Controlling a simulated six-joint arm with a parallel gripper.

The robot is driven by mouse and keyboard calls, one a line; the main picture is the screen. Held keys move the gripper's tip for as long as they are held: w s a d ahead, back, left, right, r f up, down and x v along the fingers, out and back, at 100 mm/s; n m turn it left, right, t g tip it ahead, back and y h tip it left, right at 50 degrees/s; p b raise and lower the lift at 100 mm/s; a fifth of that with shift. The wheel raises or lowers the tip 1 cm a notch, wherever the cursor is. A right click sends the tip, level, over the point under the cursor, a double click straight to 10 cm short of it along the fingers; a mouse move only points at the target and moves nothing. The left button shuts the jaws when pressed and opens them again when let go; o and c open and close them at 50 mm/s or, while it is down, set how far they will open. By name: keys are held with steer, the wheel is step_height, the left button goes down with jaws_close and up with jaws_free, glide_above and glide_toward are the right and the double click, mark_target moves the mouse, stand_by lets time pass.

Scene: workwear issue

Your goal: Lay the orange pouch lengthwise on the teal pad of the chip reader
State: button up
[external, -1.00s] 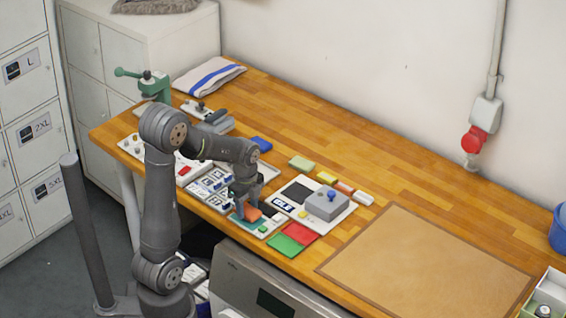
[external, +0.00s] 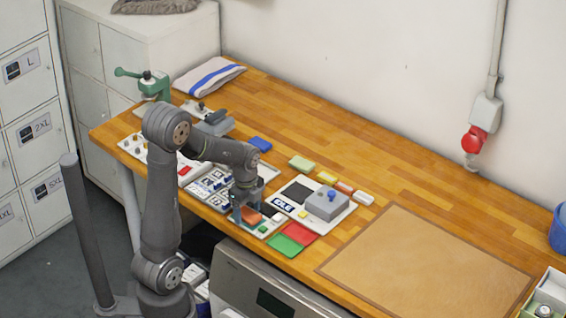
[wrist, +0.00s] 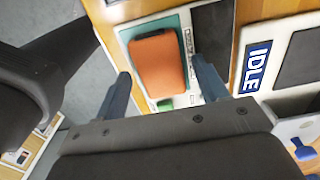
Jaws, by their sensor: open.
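The orange pouch (wrist: 158,63) lies on the teal pad (wrist: 150,27) of the white chip reader (wrist: 124,33) in the wrist view. Its long side runs along the pad's length, and teal shows around part of it. My gripper (wrist: 160,66) is open, with one finger on each side of the pouch and visible gaps between. In the external view, my gripper (external: 247,214) is over the reader, and the pouch (external: 250,217) shows partly between the fingers. Most of the teal pad is hidden there.
A white panel with an IDLE sign (external: 283,205) and a grey box (external: 327,204) stands right of the reader. Red (external: 299,233) and green (external: 286,246) pieces lie in front. A tan mat (external: 420,260) is clear at the right.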

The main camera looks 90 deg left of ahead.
mark_target(248, 214)
step_height(248, 214, up, 12)
stand_by(0.4)
step_height(248, 214, down, 12)
steer(key=shift+f, duration=0.1)
steer(key=shift+r, duration=1.65)
